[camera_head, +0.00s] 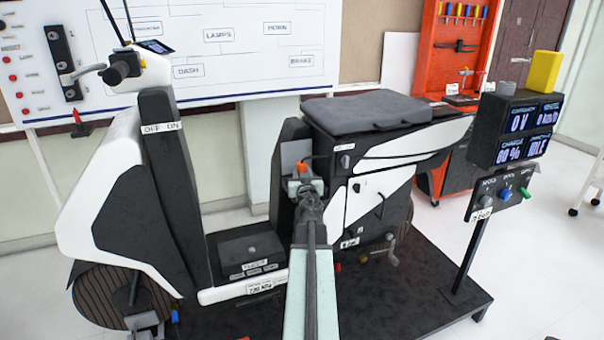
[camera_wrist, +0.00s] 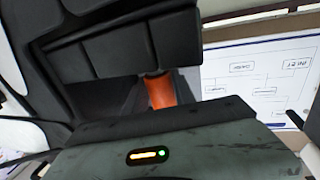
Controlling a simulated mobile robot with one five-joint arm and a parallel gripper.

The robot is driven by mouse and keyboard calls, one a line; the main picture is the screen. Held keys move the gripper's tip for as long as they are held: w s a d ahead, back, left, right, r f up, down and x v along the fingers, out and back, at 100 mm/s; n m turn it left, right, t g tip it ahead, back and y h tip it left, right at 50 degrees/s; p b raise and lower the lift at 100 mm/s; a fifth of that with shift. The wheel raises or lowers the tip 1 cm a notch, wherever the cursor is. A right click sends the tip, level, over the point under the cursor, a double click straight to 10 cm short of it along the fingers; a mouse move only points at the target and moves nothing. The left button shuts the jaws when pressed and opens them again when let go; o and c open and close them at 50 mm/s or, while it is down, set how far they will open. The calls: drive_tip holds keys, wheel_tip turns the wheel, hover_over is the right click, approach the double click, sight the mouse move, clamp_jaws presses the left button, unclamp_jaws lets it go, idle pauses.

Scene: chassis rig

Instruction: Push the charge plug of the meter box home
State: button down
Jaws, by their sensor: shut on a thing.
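An orange plug (camera_head: 303,168) shows at the tip of my gripper (camera_head: 303,183), in front of a grey box (camera_head: 296,152) on the scooter rig's dark upright. My gripper is shut on the plug. A dark cable loops beside it on the right. In the wrist view the orange plug (camera_wrist: 160,91) stands beyond my gripper's dark housing, close to black surfaces. The socket and the depth of the plug in it are hidden. I cannot tell for sure that the grey box is the meter box.
A black display box (camera_head: 515,128) at right reads 0 V, 80 % and IDLE, above a panel with coloured knobs (camera_head: 505,194). The handlebar column stands left, with open space above the footboard (camera_head: 252,250).

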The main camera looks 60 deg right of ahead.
drive_tip(key=shift+f+b, duration=0.95)
drive_tip(key=shift+f, duration=0.1)
drive_tip(key=c, duration=0.9)
unclamp_jaws()
drive_tip(key=shift+r, duration=0.1)
drive_tip(key=shift+c, duration=0.2)
